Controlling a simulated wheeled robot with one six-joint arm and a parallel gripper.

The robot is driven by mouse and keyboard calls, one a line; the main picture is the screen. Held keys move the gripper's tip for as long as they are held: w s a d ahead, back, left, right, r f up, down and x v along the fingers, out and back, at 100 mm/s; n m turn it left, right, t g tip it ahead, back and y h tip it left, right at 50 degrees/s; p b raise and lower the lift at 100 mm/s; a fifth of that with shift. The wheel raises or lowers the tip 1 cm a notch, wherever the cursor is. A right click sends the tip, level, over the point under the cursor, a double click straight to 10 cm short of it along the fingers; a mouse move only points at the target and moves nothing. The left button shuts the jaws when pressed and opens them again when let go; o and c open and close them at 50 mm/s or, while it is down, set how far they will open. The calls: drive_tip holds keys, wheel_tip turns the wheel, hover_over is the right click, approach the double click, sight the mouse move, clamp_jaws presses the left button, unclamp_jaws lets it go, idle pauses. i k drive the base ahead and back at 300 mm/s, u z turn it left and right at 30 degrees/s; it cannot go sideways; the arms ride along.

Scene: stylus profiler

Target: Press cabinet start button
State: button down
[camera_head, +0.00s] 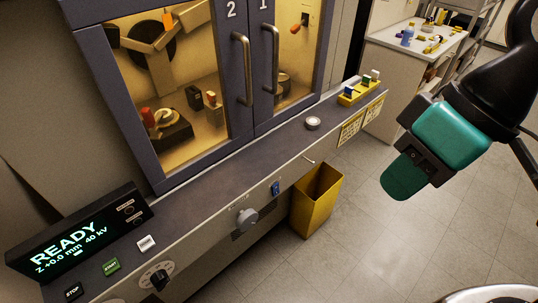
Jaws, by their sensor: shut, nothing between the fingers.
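The green start button (111,266) is on the cabinet's front ledge at the lower left, just right of the lit display (75,238) reading READY. A black stop button (73,291) is to its lower left, and a white square button (147,243) is to its upper right. My gripper (402,178) hangs at the right over the floor, apart from the cabinet. It is teal and dark, shut and empty. Nothing hides the start button.
The cabinet has two glazed doors with metal handles (243,68). On the ledge are a round silver piece (313,123) and a yellow holder (359,92). A yellow bin (316,200) stands below. A white bench (420,45) is behind. Floor between bin and gripper is clear.

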sight(113, 265)
drive_tip(key=u, duration=1.75)
